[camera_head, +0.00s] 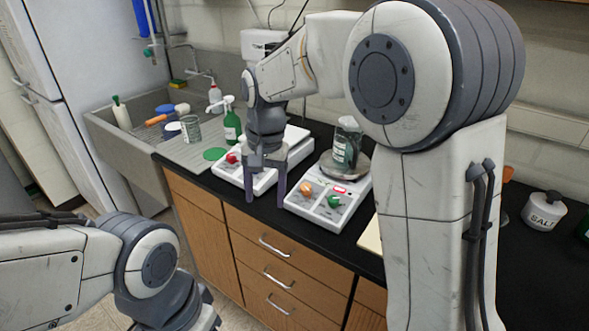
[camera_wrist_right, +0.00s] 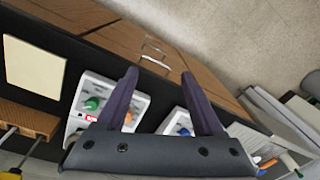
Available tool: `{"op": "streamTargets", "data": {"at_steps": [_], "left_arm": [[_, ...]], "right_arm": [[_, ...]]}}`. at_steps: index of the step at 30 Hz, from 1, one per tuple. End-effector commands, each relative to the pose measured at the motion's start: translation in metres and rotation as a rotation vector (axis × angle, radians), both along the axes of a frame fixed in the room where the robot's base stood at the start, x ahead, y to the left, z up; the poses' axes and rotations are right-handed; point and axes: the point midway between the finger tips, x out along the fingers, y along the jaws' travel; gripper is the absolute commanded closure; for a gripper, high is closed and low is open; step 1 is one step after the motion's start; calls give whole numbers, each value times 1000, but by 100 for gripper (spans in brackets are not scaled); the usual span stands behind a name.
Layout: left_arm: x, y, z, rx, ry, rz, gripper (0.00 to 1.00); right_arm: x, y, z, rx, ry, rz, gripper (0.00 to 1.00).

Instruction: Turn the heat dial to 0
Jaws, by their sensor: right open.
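Two white hotplate units stand side by side on the black counter. The right unit (camera_head: 326,216) has an orange dial (camera_head: 306,188), a green dial (camera_head: 334,201) and a lit red display; a beaker stands on its round plate. The left unit (camera_head: 226,173) shows a red dial (camera_head: 231,158); a blue dial (camera_wrist_right: 183,131) on it shows in the right wrist view. Dial labels are too small to read. My right gripper (camera_head: 265,200) is open and empty, its fingers pointing down at the units' front edges, partly hiding the left unit. My left gripper is out of view.
A sink (camera_head: 108,137) with bottles and cans is at the left. A green bottle (camera_head: 232,125) stands behind the left unit. A salt jar (camera_head: 544,210) is at the far right. Wooden drawers (camera_head: 262,262) with metal handles are below the counter.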

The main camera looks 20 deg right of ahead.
Motion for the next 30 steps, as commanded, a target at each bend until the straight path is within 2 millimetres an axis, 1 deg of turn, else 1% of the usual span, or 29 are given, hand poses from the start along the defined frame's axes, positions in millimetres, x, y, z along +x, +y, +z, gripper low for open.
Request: {"op": "streamTargets", "data": {"at_steps": [1, 2, 3, 6, 9, 10, 13, 17, 24, 30], "left_arm": [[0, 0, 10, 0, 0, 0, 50], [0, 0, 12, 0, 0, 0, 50], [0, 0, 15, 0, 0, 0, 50], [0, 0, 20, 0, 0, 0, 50], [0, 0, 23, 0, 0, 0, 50], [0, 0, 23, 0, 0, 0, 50], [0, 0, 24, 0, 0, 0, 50], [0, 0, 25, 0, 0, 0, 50], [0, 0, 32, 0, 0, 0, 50], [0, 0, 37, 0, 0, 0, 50]], "right_arm": [[31, -26, 8, -1, 6, -144, 31], [44, -39, 10, -2, 8, -219, 31], [60, -56, 12, -2, 11, -312, 31], [89, -94, 13, -3, 15, -499, 31], [105, -120, 14, -3, 17, -620, 31], [107, -125, 13, -3, 16, -642, 31], [112, -133, 10, -3, 16, -684, 31], [113, -134, -5, -4, 21, -690, 31], [115, -132, -49, -3, 22, -686, 31], [117, -131, -78, -3, 19, -685, 31]]}}
